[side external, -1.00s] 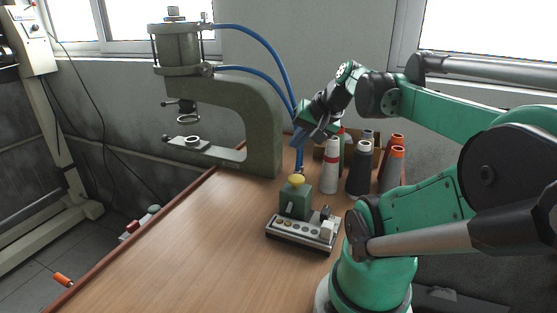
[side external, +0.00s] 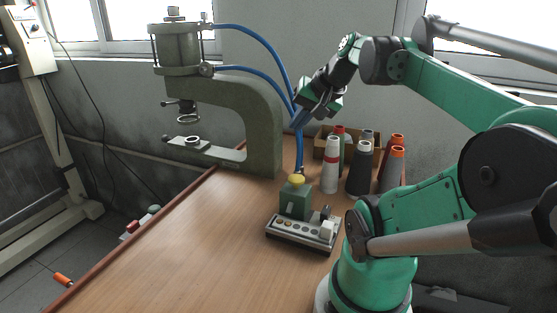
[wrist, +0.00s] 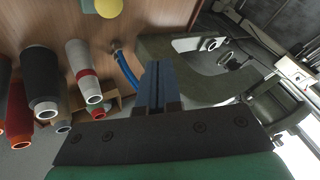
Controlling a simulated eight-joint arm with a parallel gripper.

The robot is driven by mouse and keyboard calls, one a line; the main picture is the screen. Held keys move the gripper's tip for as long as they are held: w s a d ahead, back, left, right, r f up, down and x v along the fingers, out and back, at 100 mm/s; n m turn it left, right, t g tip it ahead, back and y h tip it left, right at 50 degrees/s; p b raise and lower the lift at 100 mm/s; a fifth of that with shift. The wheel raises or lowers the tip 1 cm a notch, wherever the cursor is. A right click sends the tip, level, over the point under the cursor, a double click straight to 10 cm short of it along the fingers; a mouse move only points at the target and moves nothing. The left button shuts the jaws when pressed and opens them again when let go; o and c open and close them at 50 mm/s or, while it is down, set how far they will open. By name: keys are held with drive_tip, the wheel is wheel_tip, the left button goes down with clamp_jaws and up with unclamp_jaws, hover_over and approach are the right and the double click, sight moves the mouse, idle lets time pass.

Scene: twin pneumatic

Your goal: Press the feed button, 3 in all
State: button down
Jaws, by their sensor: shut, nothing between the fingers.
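A green box with a round yellow button (side external: 296,179) on top stands on the wooden table. The yellow button also shows, cut off, at the top edge of the wrist view (wrist: 108,7). In front of the box is a grey strip (side external: 290,236) with several small round parts and a white block; I cannot read any label. My gripper (side external: 298,124) hangs in the air well above the yellow button, touching nothing. Its blue fingers (wrist: 160,75) are together and empty in the wrist view.
A grey-green C-frame press (side external: 262,125) with blue hoses (side external: 262,78) stands behind, to the left. Several thread cones (side external: 360,172) and a cardboard box (side external: 319,146) stand to the right of the button box. The table's front left (side external: 190,260) is clear.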

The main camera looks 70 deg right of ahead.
sight(294, 176)
drive_tip(key=shift+f, duration=4.4)
drive_tip(key=shift+f, duration=0.15)
drive_tip(key=shift+f, duration=0.3)
drive_tip(key=shift+f, duration=0.85)
drive_tip(key=shift+r, duration=1.3)
drive_tip(key=shift+r, duration=2.5)
